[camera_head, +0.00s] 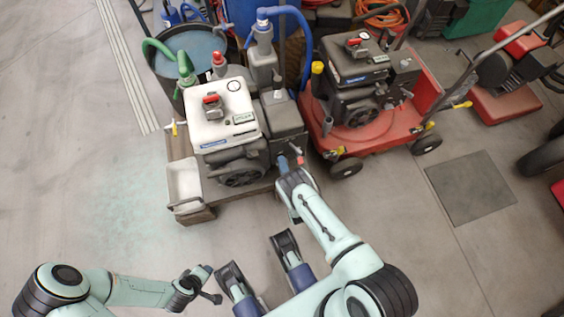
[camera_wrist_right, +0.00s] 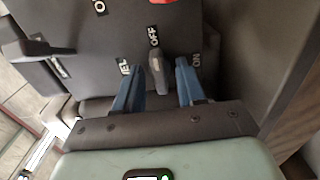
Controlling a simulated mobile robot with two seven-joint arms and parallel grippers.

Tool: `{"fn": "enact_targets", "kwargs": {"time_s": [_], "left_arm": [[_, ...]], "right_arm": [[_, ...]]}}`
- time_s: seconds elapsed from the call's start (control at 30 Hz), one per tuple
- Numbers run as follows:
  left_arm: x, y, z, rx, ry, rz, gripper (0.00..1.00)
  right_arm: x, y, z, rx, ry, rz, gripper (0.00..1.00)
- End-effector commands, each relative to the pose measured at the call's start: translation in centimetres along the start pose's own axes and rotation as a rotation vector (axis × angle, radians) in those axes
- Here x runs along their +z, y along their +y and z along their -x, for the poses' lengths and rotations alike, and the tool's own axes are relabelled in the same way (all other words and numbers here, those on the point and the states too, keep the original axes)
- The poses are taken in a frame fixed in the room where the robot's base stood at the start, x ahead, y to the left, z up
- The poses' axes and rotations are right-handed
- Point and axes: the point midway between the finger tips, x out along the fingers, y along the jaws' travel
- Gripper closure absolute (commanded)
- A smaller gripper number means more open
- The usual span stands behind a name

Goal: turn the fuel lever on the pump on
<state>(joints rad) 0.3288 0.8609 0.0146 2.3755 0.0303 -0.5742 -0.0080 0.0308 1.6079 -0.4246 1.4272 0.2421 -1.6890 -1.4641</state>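The pump (camera_head: 212,128) with the white top stands on a wooden base in the head view. My right gripper (camera_head: 289,163) is at the dark box on its right side. In the right wrist view the grey fuel lever (camera_wrist_right: 157,72) points up toward the OFF label (camera_wrist_right: 153,36). The ON label (camera_wrist_right: 196,61) is to its right. The blue fingers of my right gripper (camera_wrist_right: 158,80) are apart, one on each side of the lever. The lever is nearer the left finger; I cannot tell whether they touch. My left gripper (camera_head: 205,278) is low in the head view, away from the pump, its fingers unclear.
A red cart (camera_head: 385,128) with a second, dark-topped pump (camera_head: 352,62) stands close on the right. A white tray (camera_head: 185,186) is at the pump's left, and a round water tub (camera_head: 196,42) is behind. The floor at left is clear.

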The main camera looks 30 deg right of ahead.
Motion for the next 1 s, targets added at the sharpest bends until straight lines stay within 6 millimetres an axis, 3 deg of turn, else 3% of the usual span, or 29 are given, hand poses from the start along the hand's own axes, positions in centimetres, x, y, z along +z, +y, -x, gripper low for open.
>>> {"fn": "enact_targets", "kwargs": {"time_s": [0.13,0.17,0.27,0.67,1.0], "left_arm": [[-0.01,0.00,0.00,0.000,0.000,0.000,0.57],[-0.01,0.00,-0.01,0.000,0.000,0.000,0.57],[-0.01,0.00,-0.01,0.000,0.000,0.000,0.57],[-0.07,0.07,0.08,0.001,0.002,0.000,0.57],[-0.54,0.47,0.43,0.008,0.017,-0.004,0.57]], "right_arm": [[-0.01,-0.02,0.01,0.000,0.000,0.000,0.61],[-0.01,-0.01,0.01,0.000,0.000,0.000,0.67],[-0.01,-0.01,0.00,0.000,0.000,0.000,1.00],[0.01,0.02,-0.04,0.000,0.000,-0.050,1.00],[0.03,0.08,-0.08,0.001,0.000,-0.290,1.00]]}}
